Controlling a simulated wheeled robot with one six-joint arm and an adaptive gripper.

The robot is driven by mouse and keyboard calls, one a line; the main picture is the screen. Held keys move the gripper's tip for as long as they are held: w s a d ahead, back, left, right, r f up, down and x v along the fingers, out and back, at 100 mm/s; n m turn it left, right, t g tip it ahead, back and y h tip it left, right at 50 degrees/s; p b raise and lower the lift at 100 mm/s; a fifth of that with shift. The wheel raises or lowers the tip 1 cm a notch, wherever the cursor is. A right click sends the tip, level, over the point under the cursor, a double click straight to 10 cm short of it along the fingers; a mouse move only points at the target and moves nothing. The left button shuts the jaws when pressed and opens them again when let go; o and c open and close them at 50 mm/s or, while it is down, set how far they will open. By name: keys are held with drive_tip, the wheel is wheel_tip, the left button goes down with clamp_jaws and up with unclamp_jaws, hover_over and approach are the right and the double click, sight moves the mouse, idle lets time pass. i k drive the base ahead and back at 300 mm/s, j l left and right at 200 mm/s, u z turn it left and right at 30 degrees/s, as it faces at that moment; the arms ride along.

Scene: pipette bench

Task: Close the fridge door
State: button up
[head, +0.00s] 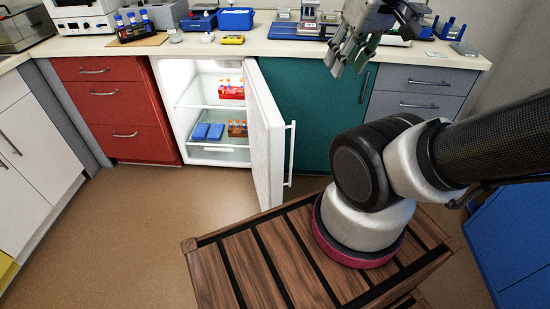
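The white fridge (168,105) stands under the counter, between red drawers and a teal cabinet. Its door (264,135) is open and swung out into the room, hinged on the right side. A long white vertical handle (291,153) is on the door's outer face, on the right. Inside are a red rack (231,91), blue boxes (208,132) and a brown rack (238,130). My gripper (346,66) is raised in front of the counter's front edge, above and to the right of the door, apart from it. Its fingers look spread, with nothing seen between them.
The counter (270,47) holds several racks, blue boxes and instruments. The teal cabinet (310,105) stands right of the fridge. The floor (150,220) left of and in front of the fridge is clear. A blue object (515,235) stands at the right.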

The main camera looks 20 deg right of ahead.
sight(267, 127)
drive_tip(key=l+u, duration=0.45)
drive_tip(key=l, duration=0.95)
drive_tip(key=i+l+u, duration=0.15)
drive_tip(key=l, duration=0.2)
drive_tip(key=i+l+u, duration=0.1)
drive_tip(key=l, duration=0.3)
drive_tip(key=i+l+u, duration=0.3)
drive_tip(key=l, duration=0.5)
drive_tip(key=k+j+u, duration=0.1)
drive_tip(key=j, duration=0.25)
drive_tip(key=k+j+u, duration=0.1)
drive_tip(key=k+j, duration=0.25)
drive_tip(key=k+j+u, duration=0.15)
drive_tip(key=j, duration=0.3)
